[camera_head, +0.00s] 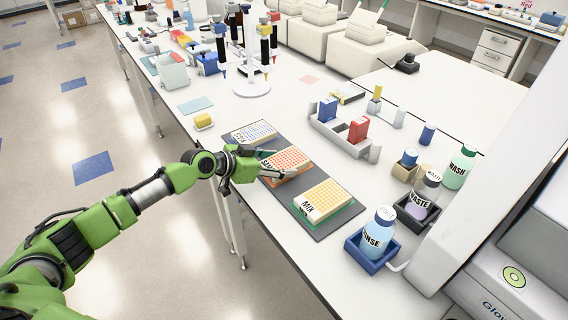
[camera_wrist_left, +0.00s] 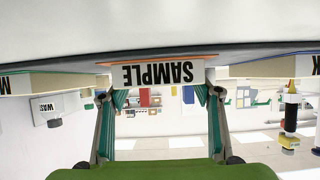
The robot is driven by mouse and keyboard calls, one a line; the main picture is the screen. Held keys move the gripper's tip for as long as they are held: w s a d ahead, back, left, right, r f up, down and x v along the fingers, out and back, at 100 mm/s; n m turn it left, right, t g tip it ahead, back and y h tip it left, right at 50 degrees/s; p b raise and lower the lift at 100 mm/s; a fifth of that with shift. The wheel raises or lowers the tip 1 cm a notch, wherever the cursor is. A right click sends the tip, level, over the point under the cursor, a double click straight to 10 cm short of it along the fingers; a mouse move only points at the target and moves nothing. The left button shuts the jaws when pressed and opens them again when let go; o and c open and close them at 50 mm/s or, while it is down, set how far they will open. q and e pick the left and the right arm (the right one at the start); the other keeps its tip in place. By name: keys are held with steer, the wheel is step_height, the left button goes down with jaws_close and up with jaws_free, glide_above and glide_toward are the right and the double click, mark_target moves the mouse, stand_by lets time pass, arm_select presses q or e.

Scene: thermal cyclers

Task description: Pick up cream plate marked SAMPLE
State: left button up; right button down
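The cream plate marked SAMPLE (camera_head: 290,158), with orange wells and an orange rim beneath, lies on a dark mat (camera_head: 331,228) between two other plates. Its label faces the camera upside down in the left wrist view (camera_wrist_left: 160,74). My left gripper (camera_head: 278,164) is at the plate's near end, low over the mat, and its fingers look spread to either side of that end. In the left wrist view the gripper (camera_wrist_left: 160,96) is open, with one teal-padded finger near each edge of the label. I cannot tell whether either finger touches the plate. My right gripper is not in view.
The MIX plate (camera_head: 326,198), with yellow wells, lies to the right, and a plate with blue wells (camera_head: 254,132) lies to the left. A grey rack (camera_head: 340,140) stands behind the mat.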

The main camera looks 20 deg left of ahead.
arm_select(q)
steer(key=c, duration=0.4)
steer(key=shift+o, duration=0.2)
